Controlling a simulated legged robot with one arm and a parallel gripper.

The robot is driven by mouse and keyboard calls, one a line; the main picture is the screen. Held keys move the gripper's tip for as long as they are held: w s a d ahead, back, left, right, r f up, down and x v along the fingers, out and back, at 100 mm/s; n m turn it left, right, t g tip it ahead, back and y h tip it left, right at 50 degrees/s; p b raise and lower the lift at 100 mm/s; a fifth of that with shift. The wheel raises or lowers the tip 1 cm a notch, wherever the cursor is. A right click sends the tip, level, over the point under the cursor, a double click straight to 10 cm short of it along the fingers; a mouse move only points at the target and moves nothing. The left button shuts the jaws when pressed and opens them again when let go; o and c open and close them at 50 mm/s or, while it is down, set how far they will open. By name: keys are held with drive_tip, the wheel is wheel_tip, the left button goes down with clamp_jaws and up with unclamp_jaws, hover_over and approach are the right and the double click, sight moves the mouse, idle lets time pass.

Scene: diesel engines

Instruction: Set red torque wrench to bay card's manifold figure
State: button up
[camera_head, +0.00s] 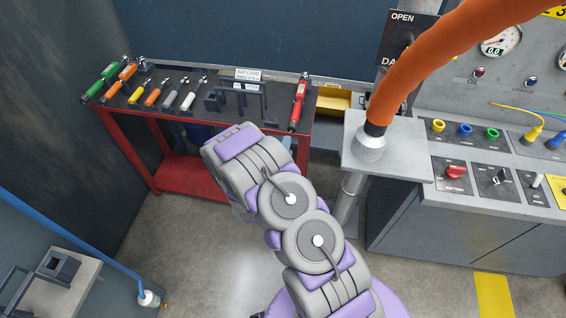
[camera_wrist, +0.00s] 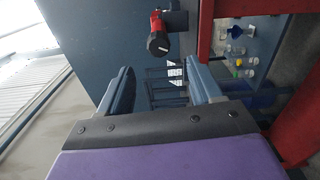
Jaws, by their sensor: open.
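The red torque wrench (camera_head: 297,106) lies at the right end of the dark-topped bench, its lower end toward the front edge. In the wrist view, what looks like its red handle (camera_wrist: 156,19) ends in a round black knob (camera_wrist: 158,43) with a white mark, beyond the fingertips. The bay card (camera_head: 248,74) stands at the back of the bench; its figures are too small to read. My gripper (camera_wrist: 158,68) is open, with nothing visible held between its fingers. It is apart from the wrench. In the head view I cannot clearly make out its fingers.
Several other wrenches, including a green one (camera_head: 107,83), lie on the bench (camera_head: 190,103) at left. A dark rack stands mid-bench. An orange hose (camera_head: 418,62) hangs over a grey pedestal (camera_head: 403,160) to the right, beside a control console (camera_head: 450,215).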

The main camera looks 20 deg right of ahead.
drive_tip(key=v, duration=0.6)
drive_tip(key=shift+p, duration=0.35)
drive_tip(key=shift+a, duration=0.15)
drive_tip(key=w+a+r+m+g+y, duration=0.2)
drive_tip(key=a+r+m+g+y, duration=0.1)
drive_tip(key=a+m+g+y, duration=0.4)
drive_tip(key=s+a+r+m+g+y, duration=0.2)
drive_tip(key=s+a+r+m+y, duration=0.15)
drive_tip(key=s+a+r, duration=0.4)
drive_tip(key=s+d+r+g, duration=0.1)
drive_tip(key=s+r, duration=0.3)
drive_tip(key=s, duration=0.6)
drive_tip(key=s+d+r+m+g, duration=0.1)
drive_tip(key=s+r+g, duration=0.3)
drive_tip(key=s, duration=0.6)
drive_tip(key=s+d+r+g, duration=0.2)
drive_tip(key=s+r, duration=0.4)
drive_tip(key=s, duration=0.4)
drive_tip(key=shift+d+g, duration=0.4)
drive_tip(key=shift+d, duration=0.3)
